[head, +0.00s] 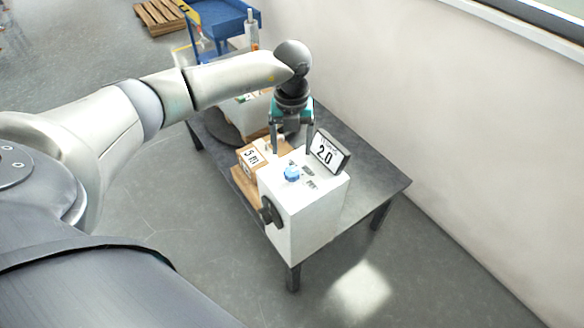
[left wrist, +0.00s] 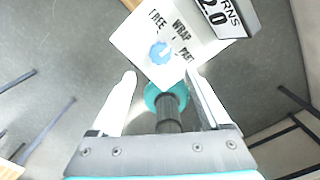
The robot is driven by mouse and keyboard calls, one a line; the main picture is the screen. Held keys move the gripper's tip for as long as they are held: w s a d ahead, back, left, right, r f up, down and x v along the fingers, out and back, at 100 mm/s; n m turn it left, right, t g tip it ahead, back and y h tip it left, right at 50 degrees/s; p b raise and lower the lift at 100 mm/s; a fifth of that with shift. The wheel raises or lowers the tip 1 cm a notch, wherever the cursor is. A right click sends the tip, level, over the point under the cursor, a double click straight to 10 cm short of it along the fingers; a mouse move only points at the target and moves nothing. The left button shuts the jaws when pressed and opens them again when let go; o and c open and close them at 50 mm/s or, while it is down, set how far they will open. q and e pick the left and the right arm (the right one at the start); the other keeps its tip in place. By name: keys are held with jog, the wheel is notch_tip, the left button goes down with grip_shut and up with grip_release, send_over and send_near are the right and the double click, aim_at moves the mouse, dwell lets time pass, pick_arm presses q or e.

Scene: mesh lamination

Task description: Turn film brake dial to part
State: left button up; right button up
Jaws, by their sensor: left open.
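The film brake dial is a small blue knob (head: 292,173) on the top of a white box (head: 311,227). In the left wrist view the dial (left wrist: 161,53) sits among the printed words FREE, WRAP and PART. It has a pale mark, but I cannot tell surely which word it points to. My left gripper (head: 291,152) points down just behind the dial in the head view, fingers spread and empty. In the left wrist view its fingertips (left wrist: 161,77) lie either side of the dial's line, apart from it. My right gripper is not in view.
A display reading 2.0 (head: 328,153) stands at the box top's right rear edge. A dark knob (head: 268,211) juts from the box's left face. A cardboard box (head: 252,158) sits beside it. The dark table (head: 385,185) is bare at right, near the wall.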

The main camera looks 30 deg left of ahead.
aim_at(292, 172)
pick_arm(q)
notch_tip(292, 172, down, 9)
dwell(0.3)
jog(key=shift+c, duration=0.4)
grip_shut()
